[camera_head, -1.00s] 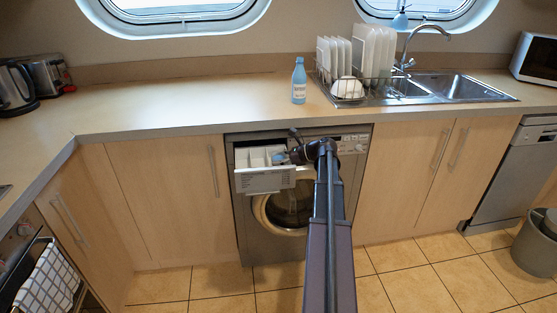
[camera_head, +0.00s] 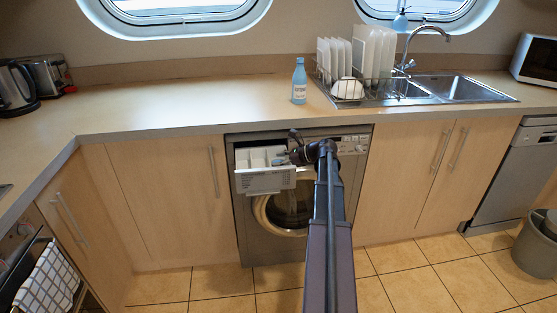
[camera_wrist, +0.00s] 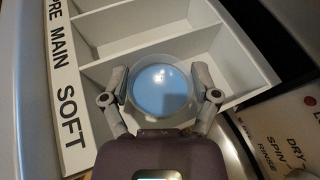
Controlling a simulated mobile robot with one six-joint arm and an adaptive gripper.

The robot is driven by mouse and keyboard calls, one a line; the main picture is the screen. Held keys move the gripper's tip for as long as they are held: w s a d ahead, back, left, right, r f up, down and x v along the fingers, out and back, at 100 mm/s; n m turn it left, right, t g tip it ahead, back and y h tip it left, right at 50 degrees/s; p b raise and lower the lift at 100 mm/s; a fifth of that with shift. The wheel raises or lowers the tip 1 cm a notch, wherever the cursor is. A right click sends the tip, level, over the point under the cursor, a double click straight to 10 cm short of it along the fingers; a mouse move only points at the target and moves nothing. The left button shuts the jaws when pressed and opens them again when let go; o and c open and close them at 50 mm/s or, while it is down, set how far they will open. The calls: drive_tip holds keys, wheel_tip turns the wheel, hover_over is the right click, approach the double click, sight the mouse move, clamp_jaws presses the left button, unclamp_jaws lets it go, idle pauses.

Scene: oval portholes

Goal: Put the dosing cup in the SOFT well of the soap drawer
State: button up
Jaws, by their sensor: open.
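The soap drawer (camera_head: 264,180) is pulled out of the washing machine. In the wrist view its white front (camera_wrist: 62,90) reads PRE, MAIN, SOFT, with the SOFT well nearest my gripper. The dosing cup (camera_wrist: 160,90), a clear rim around a blue round inside, appears upright in the SOFT well; its base is hidden. My gripper (camera_wrist: 161,86) is open, with one finger on each side of the cup; I cannot tell whether they touch it. In the head view my gripper (camera_head: 291,157) is at the drawer's right side, and the cup is mostly hidden.
The washing machine's control panel (camera_wrist: 285,130) lies close to the right of the drawer. The worktop (camera_head: 190,105) is above, with a blue bottle (camera_head: 299,81) and a dish rack (camera_head: 350,88). The PRE and MAIN wells look empty.

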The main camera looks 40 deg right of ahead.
drive_tip(key=shift+w+d+r+p, duration=0.1)
drive_tip(key=shift+d+r+p, duration=0.15)
drive_tip(key=shift+p, duration=0.25)
drive_tip(key=p+v, duration=0.4)
drive_tip(key=v, duration=0.8)
drive_tip(key=shift+p, duration=0.3)
drive_tip(key=shift+c, duration=0.2)
idle(0.5)
